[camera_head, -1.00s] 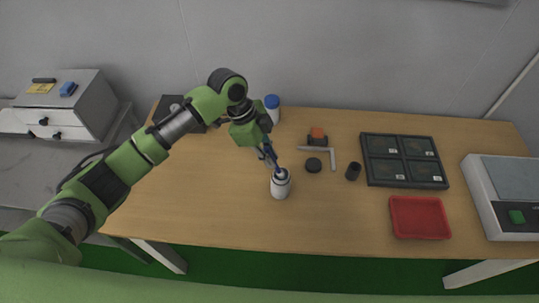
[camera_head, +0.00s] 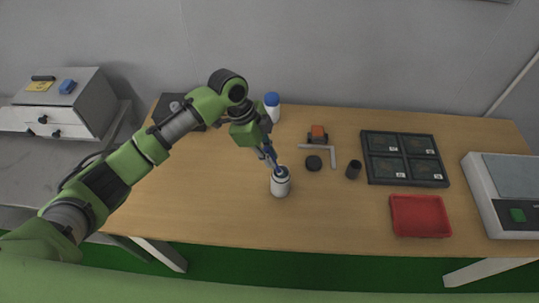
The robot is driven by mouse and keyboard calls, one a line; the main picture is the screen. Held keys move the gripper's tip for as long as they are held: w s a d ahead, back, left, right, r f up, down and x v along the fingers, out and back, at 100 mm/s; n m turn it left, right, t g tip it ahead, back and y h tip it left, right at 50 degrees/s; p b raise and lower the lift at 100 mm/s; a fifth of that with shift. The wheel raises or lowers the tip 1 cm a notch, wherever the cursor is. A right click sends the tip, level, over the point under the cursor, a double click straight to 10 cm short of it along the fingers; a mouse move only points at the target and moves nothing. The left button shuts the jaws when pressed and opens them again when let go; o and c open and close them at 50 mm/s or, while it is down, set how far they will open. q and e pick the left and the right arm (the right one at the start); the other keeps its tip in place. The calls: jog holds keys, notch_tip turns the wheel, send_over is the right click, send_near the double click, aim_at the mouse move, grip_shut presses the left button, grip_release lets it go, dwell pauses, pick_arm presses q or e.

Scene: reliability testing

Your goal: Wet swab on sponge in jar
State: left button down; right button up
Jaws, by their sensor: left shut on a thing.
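A small white jar (camera_head: 280,186) with a dark band near its top stands upright on the wooden table. My left gripper (camera_head: 270,158) is just above the jar and points down at its mouth. It is shut on a thin swab that is mostly hidden by the fingers; its lower end reaches the jar's opening. I cannot see the sponge inside the jar or whether the swab touches it. A round black lid (camera_head: 314,163) lies on the table right of the jar. My right gripper is not in view.
A blue-capped white bottle (camera_head: 272,107) stands behind my left gripper. To the right are an orange-topped block (camera_head: 318,132), a grey angle piece (camera_head: 333,155), a black cup (camera_head: 354,169), a dark four-part tray (camera_head: 368,158), a red tray (camera_head: 420,232) and a scale (camera_head: 499,205). The front left table is clear.

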pick_arm(q)
jog(key=shift+f, duration=0.15)
dwell(1.4)
jog(key=shift+p, duration=0.3)
notch_tip(320, 180, up, 7)
jog(key=p, duration=0.7)
dwell(0.5)
